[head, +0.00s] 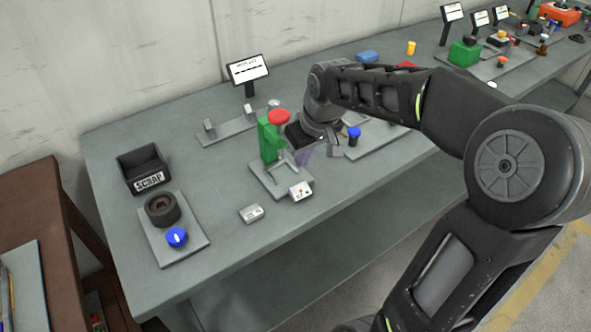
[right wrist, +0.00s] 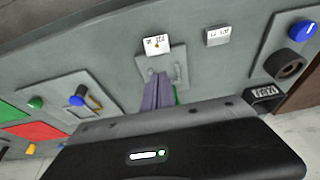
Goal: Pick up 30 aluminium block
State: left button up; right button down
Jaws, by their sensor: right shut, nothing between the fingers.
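Two small silvery aluminium blocks with dark markings lie near the front of the bench. One block (head: 300,190) is at the front corner of a grey base plate (head: 262,182); it also shows in the right wrist view (right wrist: 156,44). The other block (head: 251,213) lies on the bare bench to its left, and in the right wrist view (right wrist: 217,36) to its right. I cannot read for sure which is marked 30. My right gripper (head: 303,158) is shut and empty, above the base plate and behind the nearer block; its purplish fingers (right wrist: 158,92) show together. My left gripper is not in view.
A green stand with a red knob (head: 278,117) rises beside my right gripper. A black scrap bin (head: 143,168), a dark ring (head: 162,208) and a blue knob (head: 176,237) are at the left. A sign (head: 248,70) stands behind.

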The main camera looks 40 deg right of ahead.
aim_at(294, 184)
jog(key=p+x, duration=0.1)
jog(key=x, duration=0.9)
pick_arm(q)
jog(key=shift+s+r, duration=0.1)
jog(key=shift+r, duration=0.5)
pick_arm(e)
jog(key=shift+s, duration=0.3)
jog(key=s+b, duration=0.1)
jog(key=s, duration=0.4)
jog(key=shift+s+a+r, duration=0.1)
jog(key=shift+s+r, duration=0.05)
jog(key=shift+s, duration=0.35)
jog(key=shift+w+a, duration=0.1)
jog(key=shift+w, duration=0.05)
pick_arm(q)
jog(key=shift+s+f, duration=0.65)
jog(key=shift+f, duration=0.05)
